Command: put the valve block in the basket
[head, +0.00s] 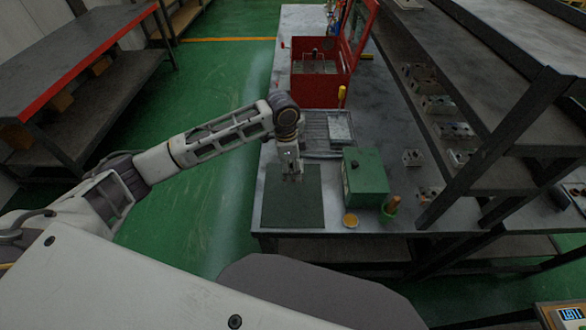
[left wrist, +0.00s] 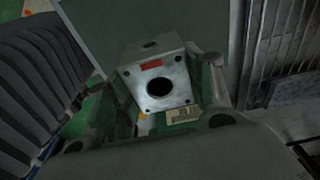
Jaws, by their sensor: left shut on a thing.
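The valve block (left wrist: 158,82) is a pale metal cube with a dark round bore, corner holes and a red label. In the left wrist view it sits between the fingers of my left gripper (left wrist: 168,88), which is shut on it. In the head view my left gripper (head: 291,176) points down over the dark green mat (head: 293,210); the block is hard to make out there. A wire frame (head: 319,66) that looks like the basket stands inside the open red box (head: 322,90) farther back on the bench. My right gripper is not in view.
A ribbed grey tray (head: 315,128) with a pale plate lies between mat and red box. A green box (head: 365,178), a yellow disc (head: 350,220) and a green cup (head: 389,208) stand right of the mat. Dark shelves (head: 455,100) with several metal blocks line the right.

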